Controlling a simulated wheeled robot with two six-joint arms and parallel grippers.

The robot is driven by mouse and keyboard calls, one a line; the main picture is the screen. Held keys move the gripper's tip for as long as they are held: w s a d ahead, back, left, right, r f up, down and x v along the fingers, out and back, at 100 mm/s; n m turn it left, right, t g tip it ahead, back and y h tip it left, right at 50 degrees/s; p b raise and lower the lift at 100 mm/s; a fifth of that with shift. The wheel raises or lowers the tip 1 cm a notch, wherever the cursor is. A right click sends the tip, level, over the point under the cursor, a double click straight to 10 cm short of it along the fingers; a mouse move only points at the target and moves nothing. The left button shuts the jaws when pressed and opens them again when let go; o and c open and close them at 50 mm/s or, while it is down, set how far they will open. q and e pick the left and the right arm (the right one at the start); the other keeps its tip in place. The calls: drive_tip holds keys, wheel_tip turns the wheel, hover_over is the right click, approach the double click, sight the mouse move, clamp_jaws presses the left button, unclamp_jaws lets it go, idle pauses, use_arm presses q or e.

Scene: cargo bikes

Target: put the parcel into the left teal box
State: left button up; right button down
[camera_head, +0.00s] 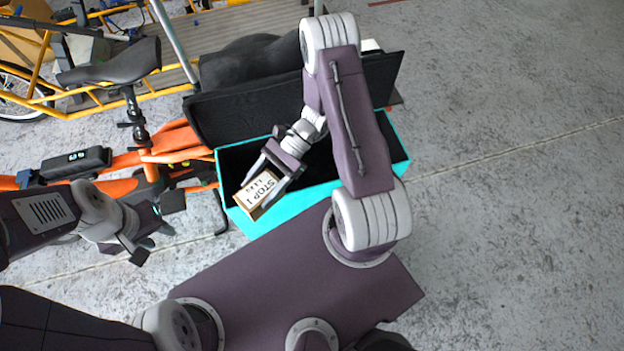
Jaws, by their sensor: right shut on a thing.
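The parcel (256,196), a small brown box with a white label reading "STOP 1", is in my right gripper (263,186). The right gripper is shut on it and holds it over the left end of the teal box (285,209). The parcel hides part of that box's near left rim, and I cannot tell how high above the rim it is. The box is open with a dark inside, partly hidden by my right arm. Only one teal box shows. My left gripper (137,249) is left of the box, away from it; its jaw opening is unclear.
The raised black lid (250,108) stands along the box's far side. An orange bike frame (175,140) and a black saddle (112,63) are at the left, with a yellow bike (60,98) behind. Concrete floor (510,220) at the right is clear.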

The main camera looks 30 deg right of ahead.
drive_tip(key=w+d+f+m+t+b, duration=0.55)
drive_tip(key=w+f+b, duration=0.3)
drive_tip(key=w, duration=0.25)
drive_tip(key=shift+t, duration=0.45)
drive_tip(key=f+b, duration=0.1)
drive_tip(key=f, duration=0.2)
drive_tip(key=f+b, duration=0.1)
drive_tip(key=f, duration=0.3)
drive_tip(key=f+b, duration=0.1)
drive_tip(key=f, duration=0.2)
drive_tip(key=shift+s+a+f, duration=0.1)
drive_tip(key=shift+a+f, duration=0.25)
drive_tip(key=shift+f, duration=0.05)
drive_tip(key=shift+r, duration=0.1)
drive_tip(key=shift+c, duration=1.6)
unclamp_jaws()
drive_tip(key=shift+f, duration=0.2)
